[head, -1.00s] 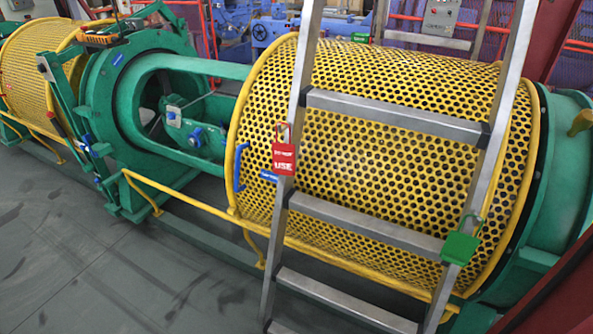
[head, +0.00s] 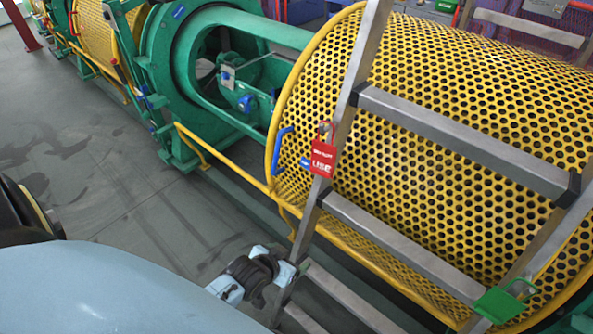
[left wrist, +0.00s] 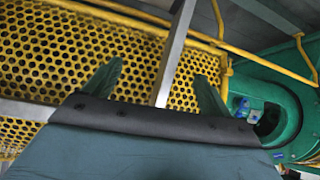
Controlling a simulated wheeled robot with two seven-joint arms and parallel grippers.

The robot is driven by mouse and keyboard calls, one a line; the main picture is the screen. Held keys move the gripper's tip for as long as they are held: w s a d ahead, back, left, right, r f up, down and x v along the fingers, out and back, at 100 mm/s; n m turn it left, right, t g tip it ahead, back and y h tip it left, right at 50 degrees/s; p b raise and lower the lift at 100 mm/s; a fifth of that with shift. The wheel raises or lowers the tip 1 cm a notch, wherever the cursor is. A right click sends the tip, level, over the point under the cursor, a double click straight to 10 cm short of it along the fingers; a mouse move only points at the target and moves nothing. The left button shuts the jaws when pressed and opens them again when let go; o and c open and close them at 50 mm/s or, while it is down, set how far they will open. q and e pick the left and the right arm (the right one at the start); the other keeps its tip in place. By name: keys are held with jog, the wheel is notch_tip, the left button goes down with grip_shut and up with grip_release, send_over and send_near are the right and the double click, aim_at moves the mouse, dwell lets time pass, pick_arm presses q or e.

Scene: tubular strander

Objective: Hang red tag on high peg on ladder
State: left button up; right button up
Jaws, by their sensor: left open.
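The red tag (head: 323,158), with white lettering and a red loop on top, hangs at the left rail of the metal ladder (head: 365,65). The pegs cannot be made out. My left gripper (head: 258,275) is low in the head view, left of the ladder's lower part and well below the tag. The red tag does not show in that view. My right gripper is not in view.
A green tag (head: 505,303) hangs at the ladder's right rail. Behind the ladder is a yellow perforated drum guard (head: 450,90) with a blue handle (head: 281,150). A yellow rail (head: 225,170) runs along the machine. Grey floor (head: 80,140) is clear at left.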

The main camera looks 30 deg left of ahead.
pick_arm(q)
jog(key=w+r+t+p, duration=0.15)
jog(key=w+r, duration=0.25)
jog(key=r, duration=1)
jog(key=t, duration=0.3)
send_near(322, 165)
jog(key=shift+n, duration=0.4)
jog(key=x, duration=1)
jog(key=shift+w+f, duration=0.1)
jog(key=shift+w, duration=0.1)
jog(key=shift+w+f, duration=0.3)
jog(key=shift+w, duration=0.35)
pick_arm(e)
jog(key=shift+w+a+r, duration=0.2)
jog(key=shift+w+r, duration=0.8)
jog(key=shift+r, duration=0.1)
pick_arm(q)
jog(key=c, duration=1)
jog(key=shift+r+p, duration=1.35)
jog(key=shift+p, duration=0.1)
jog(key=shift+c, duration=0.2)
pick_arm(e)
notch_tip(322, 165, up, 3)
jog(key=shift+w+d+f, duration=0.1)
pick_arm(q)
jog(key=shift+s, duration=0.1)
